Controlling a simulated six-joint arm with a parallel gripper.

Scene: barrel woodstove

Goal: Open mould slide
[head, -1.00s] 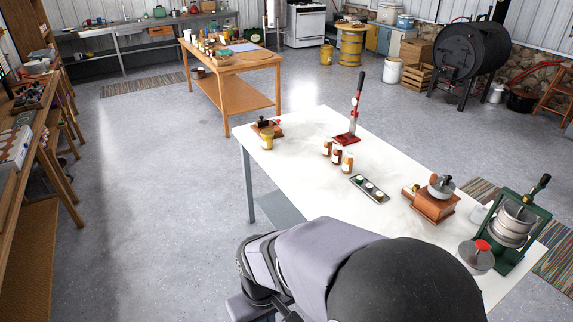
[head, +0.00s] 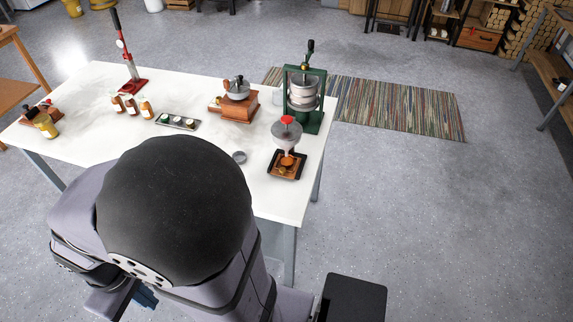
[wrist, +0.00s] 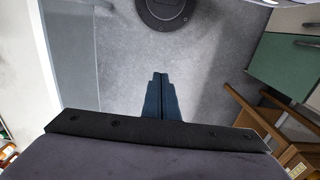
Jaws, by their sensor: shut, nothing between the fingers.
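My gripper (wrist: 162,95) is shut and empty in the wrist view, its dark blue fingers together above the grey floor. In the head view only a bit of blue (head: 145,298) shows at the lower left, mostly hidden by my arm. I cannot tell for sure which part is the mould slide. A dispenser with a red knob (head: 287,120) and a grey funnel stands over a small dark tray with an orange-brown block (head: 288,163), at the white table's right end. A wooden box with a metal bowl (head: 236,95) stands behind it. My gripper is apart from all these.
The white table (head: 215,160) also holds a green-framed press (head: 305,95), a red lever press (head: 131,75), several small jars, a tray of small cups (head: 178,121) and a grey disc (head: 239,157). A striped rug (head: 400,107) lies beyond. The floor at right is clear.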

